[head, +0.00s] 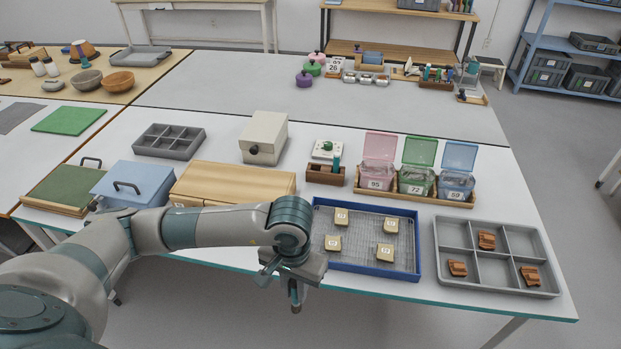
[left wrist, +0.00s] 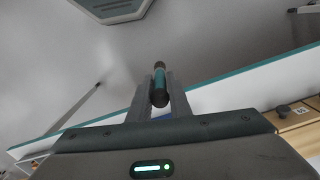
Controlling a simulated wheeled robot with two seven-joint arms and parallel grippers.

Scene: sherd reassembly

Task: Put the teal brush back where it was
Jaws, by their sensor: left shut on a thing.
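My left gripper (head: 294,288) hangs in front of the table's near edge, beside the blue-rimmed tray's left front corner. In the left wrist view its two fingers (left wrist: 161,92) are shut on the teal brush (left wrist: 160,87), a short teal rod with a darker end. In the head view the gripper's body hides most of the brush. A small brown wooden holder (head: 326,175) stands on the table behind the tray, with a teal upright piece (head: 336,164) at its right end. I cannot tell whether it has an empty slot. My right gripper is not in view.
The blue-rimmed tray (head: 410,270) holds several tan numbered blocks. To its right is a grey divided tray (head: 470,225) with reddish-brown pieces. Numbered clear bins (head: 416,180) stand behind. A wooden box (head: 232,180) and a blue box (head: 130,183) lie left of the holder.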

